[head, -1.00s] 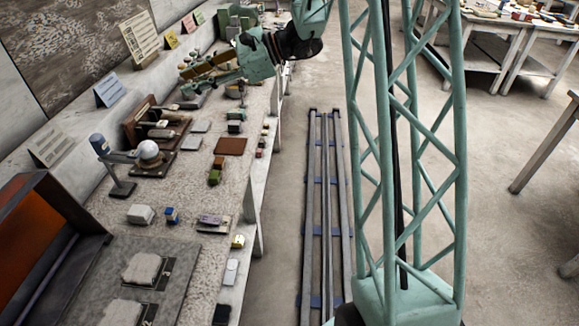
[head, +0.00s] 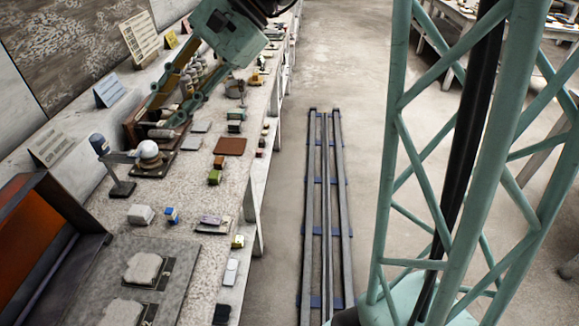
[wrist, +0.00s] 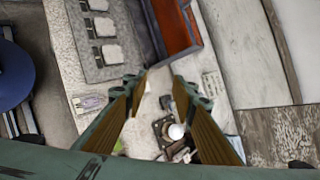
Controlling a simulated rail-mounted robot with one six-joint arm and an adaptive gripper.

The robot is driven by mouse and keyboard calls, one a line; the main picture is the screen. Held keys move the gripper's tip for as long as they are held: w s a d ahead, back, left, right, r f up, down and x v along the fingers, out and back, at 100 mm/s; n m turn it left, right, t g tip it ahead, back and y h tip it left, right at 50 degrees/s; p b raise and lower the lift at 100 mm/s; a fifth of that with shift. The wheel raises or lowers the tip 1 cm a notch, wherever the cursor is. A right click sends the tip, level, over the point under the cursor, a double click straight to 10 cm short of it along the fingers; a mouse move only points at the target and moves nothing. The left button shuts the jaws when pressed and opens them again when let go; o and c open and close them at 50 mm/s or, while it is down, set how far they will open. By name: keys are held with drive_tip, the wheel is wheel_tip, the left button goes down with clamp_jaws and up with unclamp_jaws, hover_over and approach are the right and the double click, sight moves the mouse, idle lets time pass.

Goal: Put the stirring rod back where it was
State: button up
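I cannot make out a stirring rod in either view; it may be too thin or hidden. My gripper (head: 166,111) is above the long bench, over the wooden box and near the white plaster sphere (head: 148,149). In the wrist view my gripper (wrist: 160,81) has its two fingers well apart. The sphere sits on a dark base and also shows in the wrist view (wrist: 176,131), near the right finger. My arm hides part of the back of the bench.
An orange-lined open case (head: 35,240) stands at the near left, beside a grey slab (head: 185,250) with plaster pieces. A blue-topped lamp-like stand (head: 122,188) rises beside the sphere. Small blocks and a brown plate (head: 230,146) lie along the bench. Floor rails (head: 325,210) run alongside.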

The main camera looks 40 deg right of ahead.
drive_tip(key=s+a+r+n+g+h, duration=0.1)
drive_tip(key=s+n+h, duration=0.25)
drive_tip(key=s, duration=0.85)
drive_tip(key=s+d+n+t+h, duration=0.1)
drive_tip(key=s+d+n+h, duration=0.2)
drive_tip(key=s, duration=0.6)
drive_tip(key=s+d+n+t+h, duration=0.1)
drive_tip(key=s+d+n+h, duration=0.2)
drive_tip(key=s, duration=0.7)
drive_tip(key=d+n, duration=0.2)
drive_tip(key=d, duration=0.1)
drive_tip(key=shift+d+r+t, duration=0.15)
drive_tip(key=shift+r+t, duration=0.1)
drive_tip(key=shift+t, duration=0.15)
